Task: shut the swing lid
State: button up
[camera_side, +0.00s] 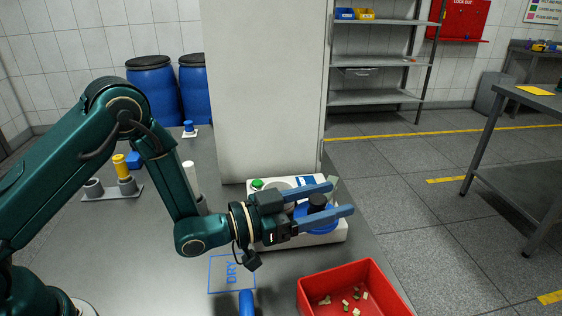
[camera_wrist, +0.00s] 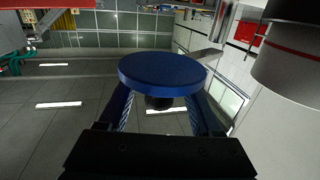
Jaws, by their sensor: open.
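The swing lid, a round blue disc with a black knob (camera_side: 317,203), is at the white device (camera_side: 330,238) in the side view. The blue disc also fills the middle of the wrist view (camera_wrist: 162,72). My gripper (camera_side: 340,198) is open, with its two blue-grey fingers pointing right over the device. In the wrist view the fingers (camera_wrist: 160,104) stand on either side of the black knob, with gaps visible. The fingers hide part of the lid in the side view, and I cannot tell whether they touch it.
A red bin (camera_side: 375,306) with small pale pieces stands in front of the device. A tall pale column (camera_side: 265,90) rises behind it. A green button (camera_side: 257,184) sits on the device's left corner. A grey holder (camera_side: 108,191) stands at the left of the table.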

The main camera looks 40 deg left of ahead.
jog(key=shift+w+d, duration=0.4)
jog(key=shift+w, duration=0.15)
grip_shut()
dwell(1.2)
